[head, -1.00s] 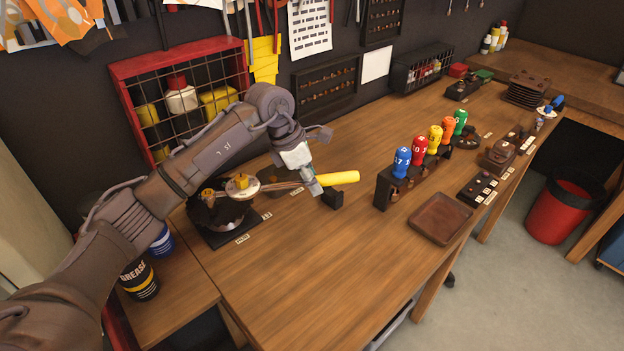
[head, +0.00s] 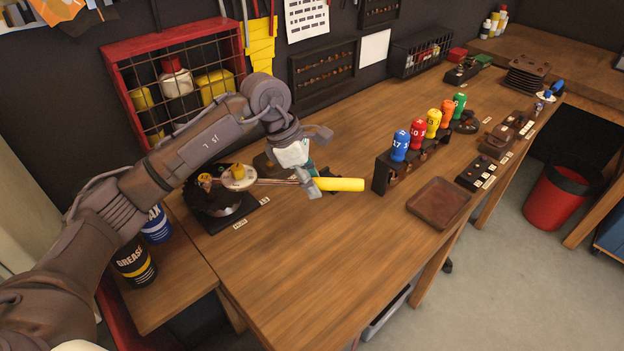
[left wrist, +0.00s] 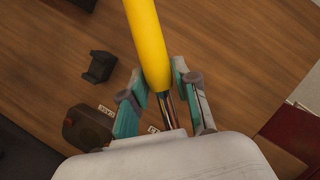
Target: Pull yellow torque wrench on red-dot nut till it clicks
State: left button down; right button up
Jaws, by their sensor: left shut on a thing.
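The yellow-handled torque wrench (head: 340,184) reaches from the hub assembly (head: 222,190) on the left out over the bench to the right. Its metal shaft ends at a pale round part (head: 238,177) on the hub. The nut and any red dot are too small or hidden to make out. My left gripper (head: 311,185) is shut on the wrench where the shaft meets the yellow handle. In the left wrist view, the handle (left wrist: 147,42) extends away from between the fingers (left wrist: 156,84). My right gripper is not in view.
A small dark stand (left wrist: 99,67) is on the bench below and beside the handle. A red wire-front cabinet (head: 120,50) is behind my arm. The bench front is clear.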

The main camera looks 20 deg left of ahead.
pick_arm(q)
jog(key=shift+s+d+m+g+b, duration=0.1)
jog(key=shift+s+m+g+b, duration=0.25)
jog(key=shift+s, duration=0.6)
jog(key=shift+s+d+m+g+b, duration=0.15)
jog(key=shift+s+m, duration=0.45)
jog(key=shift+s, duration=0.3)
jog(key=shift+s+d+m+g+b, duration=0.1)
jog(key=shift+s+m+b, duration=0.25)
jog(key=shift+s, duration=0.6)
jog(key=shift+s+d+m+b, duration=0.1)
jog(key=shift+s+m+b, duration=0.2)
jog(key=shift+s+m, duration=0.55)
jog(key=shift+s+r, duration=0.15)
jog(key=shift+r, duration=0.2)
jog(key=shift+n, duration=0.25)
